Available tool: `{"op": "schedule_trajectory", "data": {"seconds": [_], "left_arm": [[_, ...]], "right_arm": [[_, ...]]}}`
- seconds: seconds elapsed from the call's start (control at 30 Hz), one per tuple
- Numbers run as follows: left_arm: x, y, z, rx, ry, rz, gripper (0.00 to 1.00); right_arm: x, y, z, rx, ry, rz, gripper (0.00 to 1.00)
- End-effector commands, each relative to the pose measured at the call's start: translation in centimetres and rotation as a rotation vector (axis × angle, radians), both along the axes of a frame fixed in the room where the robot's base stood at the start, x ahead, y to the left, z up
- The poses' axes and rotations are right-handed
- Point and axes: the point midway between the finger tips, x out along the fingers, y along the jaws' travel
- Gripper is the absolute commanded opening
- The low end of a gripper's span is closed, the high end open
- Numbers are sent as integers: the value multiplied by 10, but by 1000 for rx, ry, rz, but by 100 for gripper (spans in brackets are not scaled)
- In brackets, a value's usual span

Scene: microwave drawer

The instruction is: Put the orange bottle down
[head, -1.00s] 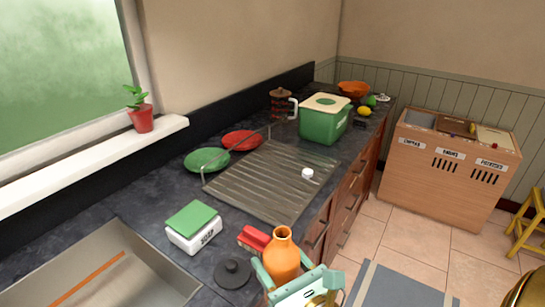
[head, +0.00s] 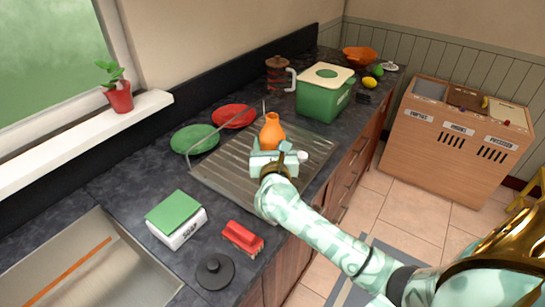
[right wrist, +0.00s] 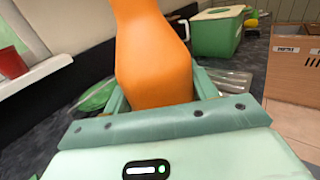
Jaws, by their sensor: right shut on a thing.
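The orange bottle (head: 271,133) is upright in my right gripper (head: 273,158), over the ribbed metal drainboard (head: 225,187). The gripper is shut on the bottle's lower part and hides its base, so I cannot tell whether the bottle touches the drainboard. In the right wrist view the bottle (right wrist: 152,60) stands between the two green fingers of the gripper (right wrist: 160,95). My left gripper is not in view.
A green plate (head: 195,139) and a red plate (head: 234,117) stand behind the drainboard. A small white item (head: 302,157) is right of the gripper. A green container (head: 324,92) stands beyond. A soap box (head: 176,219), red brush (head: 243,238) and black lid (head: 215,271) are nearer.

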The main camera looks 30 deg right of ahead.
Motion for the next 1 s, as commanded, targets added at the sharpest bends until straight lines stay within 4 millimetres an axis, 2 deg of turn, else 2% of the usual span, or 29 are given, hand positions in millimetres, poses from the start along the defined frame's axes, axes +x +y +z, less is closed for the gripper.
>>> {"op": "schedule_trajectory", "data": {"seconds": [0.17,0.23,0.4,0.8,0.83,0.9,1.0], "left_arm": [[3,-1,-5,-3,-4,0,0],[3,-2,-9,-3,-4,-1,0],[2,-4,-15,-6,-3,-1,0],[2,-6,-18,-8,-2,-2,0],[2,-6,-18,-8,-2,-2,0],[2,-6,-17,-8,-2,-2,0],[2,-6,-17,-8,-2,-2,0]], "right_arm": [[9,-7,-14,-3,-1,1,35],[13,-12,-23,-3,1,0,35],[13,-11,-48,-2,1,2,35],[12,-11,-54,0,-1,2,35],[12,-11,-54,0,-1,2,60],[12,-11,-53,0,-1,2,79],[12,-11,-53,0,-1,2,79]]}}
